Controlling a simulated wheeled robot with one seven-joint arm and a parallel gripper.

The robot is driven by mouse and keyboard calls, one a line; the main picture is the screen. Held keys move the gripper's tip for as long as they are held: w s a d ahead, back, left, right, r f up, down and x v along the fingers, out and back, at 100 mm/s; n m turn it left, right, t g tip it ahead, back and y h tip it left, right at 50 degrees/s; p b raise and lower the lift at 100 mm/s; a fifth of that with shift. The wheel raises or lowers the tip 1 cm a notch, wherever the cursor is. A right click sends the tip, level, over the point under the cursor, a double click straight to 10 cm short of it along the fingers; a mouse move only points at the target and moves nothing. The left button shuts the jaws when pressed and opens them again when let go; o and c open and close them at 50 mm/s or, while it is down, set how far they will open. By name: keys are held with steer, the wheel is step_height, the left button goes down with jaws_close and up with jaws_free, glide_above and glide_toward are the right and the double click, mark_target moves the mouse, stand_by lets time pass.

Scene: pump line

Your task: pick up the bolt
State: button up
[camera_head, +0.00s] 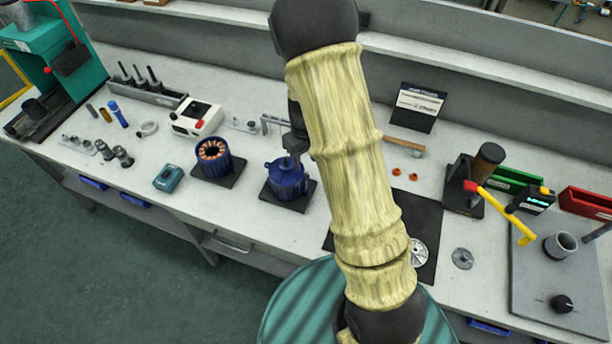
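I cannot make out the bolt for certain. Small metal pieces (244,124) lie on the bench behind the blue housings and are too small to tell apart. My gripper (294,152) is a dark shape, partly hidden by my arm, just above or behind the right blue housing (287,180). That housing has a lid-like top and sits on a black pad. I cannot see the fingertips clearly, nor whether they hold anything.
An open blue housing with copper windings (212,157) stands left of the gripper. A white device (196,119) and a rack of dark tools (150,88) are farther left. A wooden-handled hammer (404,145), a black sign (417,106) and a yellow lever (507,206) are to the right.

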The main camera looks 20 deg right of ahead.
mark_target(306, 172)
steer(key=shift+s+f+p, duration=0.15)
steer(key=shift+f+p, duration=0.25)
steer(key=shift+f, duration=0.2)
step_height(306, 172, down, 4)
steer(key=shift+d+p, duration=0.15)
steer(key=shift+p, duration=0.35)
jaws_close()
